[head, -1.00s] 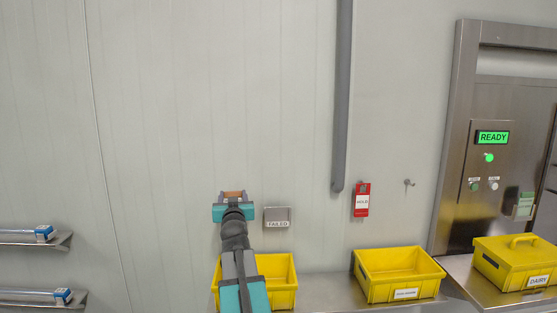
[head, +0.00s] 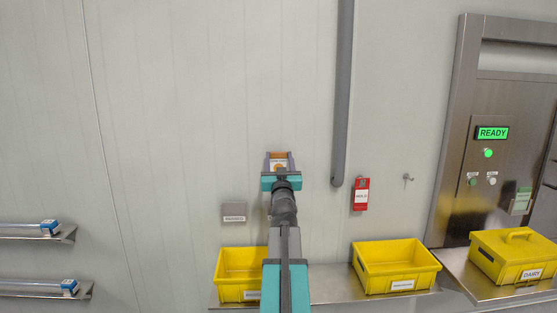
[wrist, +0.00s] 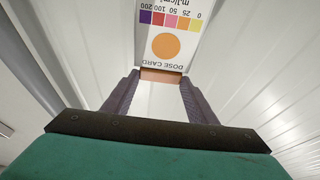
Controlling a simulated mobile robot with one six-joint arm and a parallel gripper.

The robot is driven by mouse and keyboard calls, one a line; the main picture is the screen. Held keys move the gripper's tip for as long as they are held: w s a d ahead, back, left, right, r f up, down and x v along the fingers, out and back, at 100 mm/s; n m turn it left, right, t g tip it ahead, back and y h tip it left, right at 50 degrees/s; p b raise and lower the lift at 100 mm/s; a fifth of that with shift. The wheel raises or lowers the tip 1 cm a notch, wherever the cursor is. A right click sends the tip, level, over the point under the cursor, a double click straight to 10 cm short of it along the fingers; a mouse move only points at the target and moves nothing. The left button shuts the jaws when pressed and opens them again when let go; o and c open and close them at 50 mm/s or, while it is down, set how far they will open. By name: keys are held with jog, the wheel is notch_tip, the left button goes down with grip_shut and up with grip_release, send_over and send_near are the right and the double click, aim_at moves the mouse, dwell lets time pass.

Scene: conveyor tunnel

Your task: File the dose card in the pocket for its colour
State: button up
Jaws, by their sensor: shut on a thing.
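My gripper (head: 279,160) is raised in front of the wall, shut on the dose card (head: 279,165). In the wrist view the white card (wrist: 176,70) is upside down between my finger tips, with a round orange spot and a row of purple, red, pink, orange and yellow swatches. The spot looks most like the orange swatch. A grey wall pocket (head: 234,211) with a small label, too blurred to read surely, is left of and below my gripper. My arm hides most of the wall just right of that pocket.
Two open yellow crates (head: 240,269) (head: 395,268) stand on the steel shelf below. A lidded DAIRY crate (head: 515,260) is at right. A red HOLD tag (head: 361,194) and a grey vertical pipe (head: 340,100) are on the wall right of my arm.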

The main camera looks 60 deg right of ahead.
jog(key=shift+f+b, duration=2.85)
jog(key=shift+f, duration=0.05)
jog(key=shift+f+b, duration=0.3)
jog(key=shift+f, duration=0.05)
notch_tip(320, 180, down, 8)
jog(key=b, duration=0.6)
jog(key=shift+r, duration=0.2)
jog(key=o, duration=1.2)
jog(key=shift+a, duration=0.15)
